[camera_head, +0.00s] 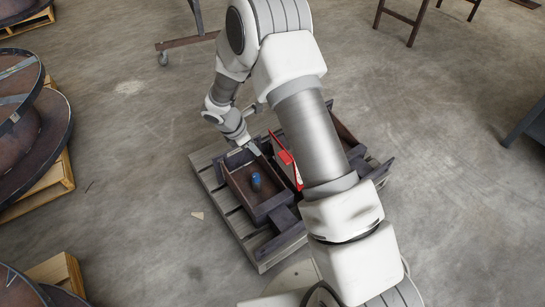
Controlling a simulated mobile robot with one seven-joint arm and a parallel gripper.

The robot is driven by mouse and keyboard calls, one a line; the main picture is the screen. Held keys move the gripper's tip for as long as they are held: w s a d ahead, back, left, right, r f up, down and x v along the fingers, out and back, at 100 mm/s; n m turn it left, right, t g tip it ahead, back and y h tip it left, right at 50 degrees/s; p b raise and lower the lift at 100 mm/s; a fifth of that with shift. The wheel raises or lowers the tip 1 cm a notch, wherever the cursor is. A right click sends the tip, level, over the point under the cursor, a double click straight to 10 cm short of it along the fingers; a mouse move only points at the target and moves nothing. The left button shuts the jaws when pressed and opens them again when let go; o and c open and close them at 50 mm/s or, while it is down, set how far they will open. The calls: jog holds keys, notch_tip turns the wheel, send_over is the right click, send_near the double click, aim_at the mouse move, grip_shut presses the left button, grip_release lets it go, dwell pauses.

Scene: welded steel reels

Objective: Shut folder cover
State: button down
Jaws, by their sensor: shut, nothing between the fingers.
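A red folder (284,157) stands partly open in the middle of the dark wooden box structure, with a white inner face showing along its right side. My arm hides much of its right part, so I cannot tell the cover's full angle. My gripper (256,151) is shut and empty, just left of the folder's upper end, above the far edge of the left compartment. I cannot tell whether it touches the folder.
A dark open box (239,186) left of the folder holds a small blue object (256,181). The boxes sit on a grey slatted pallet (224,208). Steel reels (50,120) on wooden pallets stand at the left. A wheeled stand (187,41) is behind. Bare concrete floor surrounds the pallet.

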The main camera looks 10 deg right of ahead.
jog(key=w+d+r+b+x, duration=0.1)
jog(key=b+x, duration=0.3)
jog(key=x, duration=0.8)
jog(key=shift+d+n+b, duration=0.3)
jog(key=shift+d, duration=0.45)
jog(key=shift+w+d, duration=0.15)
